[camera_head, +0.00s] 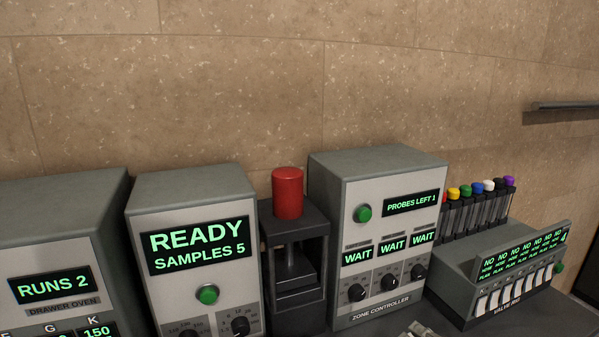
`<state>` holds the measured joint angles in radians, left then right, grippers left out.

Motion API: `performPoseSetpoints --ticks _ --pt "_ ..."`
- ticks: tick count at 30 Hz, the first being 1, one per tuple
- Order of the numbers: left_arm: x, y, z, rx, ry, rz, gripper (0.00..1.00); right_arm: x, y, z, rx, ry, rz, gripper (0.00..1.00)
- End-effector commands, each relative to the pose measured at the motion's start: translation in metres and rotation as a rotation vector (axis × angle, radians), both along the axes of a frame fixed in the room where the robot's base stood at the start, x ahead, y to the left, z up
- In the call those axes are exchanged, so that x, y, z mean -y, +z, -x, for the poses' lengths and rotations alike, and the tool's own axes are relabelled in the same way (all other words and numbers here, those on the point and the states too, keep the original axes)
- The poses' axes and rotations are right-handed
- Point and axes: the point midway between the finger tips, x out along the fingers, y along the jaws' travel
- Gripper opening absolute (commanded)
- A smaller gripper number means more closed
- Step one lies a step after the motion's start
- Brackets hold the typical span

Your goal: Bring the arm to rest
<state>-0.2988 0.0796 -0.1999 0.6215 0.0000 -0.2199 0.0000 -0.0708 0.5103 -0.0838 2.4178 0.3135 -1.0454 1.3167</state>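Neither of my grippers shows clearly in the head view. A small pale metal shape (420,331) is cut off by the bottom edge, in front of the zone controller; I cannot tell what it is. The zone controller (379,231) is a grey box with a green button, "PROBES LEFT 1", several "WAIT" displays and black knobs. Left of it stands a dark press frame (296,270) with a red cylinder (288,193) on top. Further left is a box (197,250) reading "READY SAMPLES 5" with a green button.
The drawer oven (55,262) reads "RUNS 2" at the far left. A valve rig (508,285) with white switches and "NO" displays stands right. Behind it are capped tubes (480,207) of several colours. A dark shelf (565,106) is on the tan wall. Equipment stands close together.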

Motion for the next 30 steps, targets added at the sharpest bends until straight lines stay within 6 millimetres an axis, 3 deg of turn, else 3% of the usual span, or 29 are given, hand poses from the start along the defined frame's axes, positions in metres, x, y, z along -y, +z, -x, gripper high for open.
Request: performPoseSetpoints --ticks 1,3,9,15,22,30 --pt "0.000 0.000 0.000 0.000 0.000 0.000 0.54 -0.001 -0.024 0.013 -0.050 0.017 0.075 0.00" --pt "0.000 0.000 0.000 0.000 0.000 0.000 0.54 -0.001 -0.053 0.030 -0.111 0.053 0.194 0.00" --pt "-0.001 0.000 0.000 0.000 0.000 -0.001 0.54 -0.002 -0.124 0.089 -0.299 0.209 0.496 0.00" --pt "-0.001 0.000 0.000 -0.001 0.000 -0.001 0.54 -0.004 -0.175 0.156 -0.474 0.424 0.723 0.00" --pt "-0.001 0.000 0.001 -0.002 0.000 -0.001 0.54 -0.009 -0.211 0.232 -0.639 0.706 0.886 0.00" --pt "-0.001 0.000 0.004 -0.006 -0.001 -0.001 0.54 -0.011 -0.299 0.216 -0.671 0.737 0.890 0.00"
